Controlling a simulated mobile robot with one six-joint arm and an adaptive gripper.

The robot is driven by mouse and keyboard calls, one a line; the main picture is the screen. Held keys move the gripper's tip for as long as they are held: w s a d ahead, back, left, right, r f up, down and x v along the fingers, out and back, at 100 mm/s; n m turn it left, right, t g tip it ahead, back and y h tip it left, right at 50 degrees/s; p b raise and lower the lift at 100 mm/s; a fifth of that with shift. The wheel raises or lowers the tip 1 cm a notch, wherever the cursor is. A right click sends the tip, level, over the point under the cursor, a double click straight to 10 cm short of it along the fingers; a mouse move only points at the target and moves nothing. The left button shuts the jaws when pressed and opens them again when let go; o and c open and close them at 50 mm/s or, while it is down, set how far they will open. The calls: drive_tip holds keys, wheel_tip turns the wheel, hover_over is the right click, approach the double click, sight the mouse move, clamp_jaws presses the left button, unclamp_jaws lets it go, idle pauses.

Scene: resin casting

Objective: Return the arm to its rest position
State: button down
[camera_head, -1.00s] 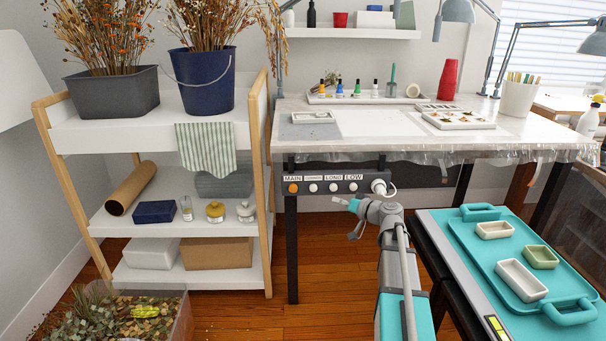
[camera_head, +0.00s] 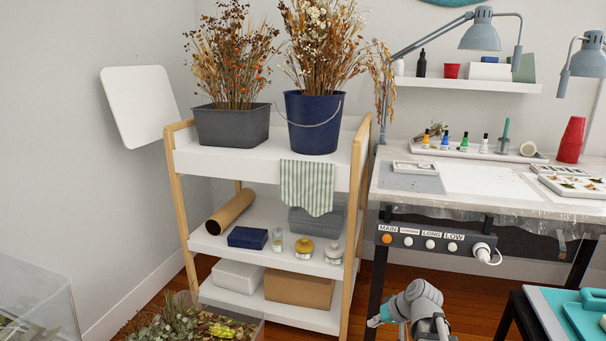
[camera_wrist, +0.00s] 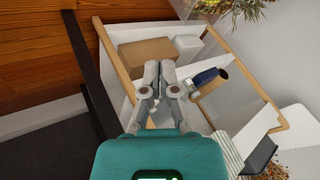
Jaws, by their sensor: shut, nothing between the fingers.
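My arm shows at the bottom of the head view, in front of the workbench's left leg. My gripper (camera_wrist: 160,66) shows in the wrist view with its two grey fingers together and nothing between them. Beyond the fingertips, in the same view, is the shelf cart with its cardboard box (camera_wrist: 146,50). The gap between the fingers and the cart is hard to judge. In the head view only the upper bend of my arm and a small teal part show; the rest is cut off by the lower edge.
The wooden-framed shelf cart (camera_head: 262,163) stands left of my arm. The workbench (camera_head: 395,203) with a power strip (camera_head: 435,240) is behind it. A teal tray (camera_head: 585,322) lies at the lower right. A clear bin of dried plants (camera_head: 190,322) is at the lower left.

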drive_tip(key=s+a+f+g+h+p, duration=0.1)
drive_tip(key=s+g+h, duration=0.15)
drive_tip(key=s, duration=0.35)
drive_tip(key=s+a+f+g+h, duration=0.2)
drive_tip(key=s+h, duration=0.2)
drive_tip(key=s, duration=0.2)
wheel_tip(320, 180, up, 34)
drive_tip(key=p, duration=3.3)
drive_tip(key=shift+w+f+m, duration=0.15)
drive_tip(key=shift+w+m, duration=0.1)
drive_tip(key=shift+m, duration=0.15)
drive_tip(key=shift+y, duration=0.25)
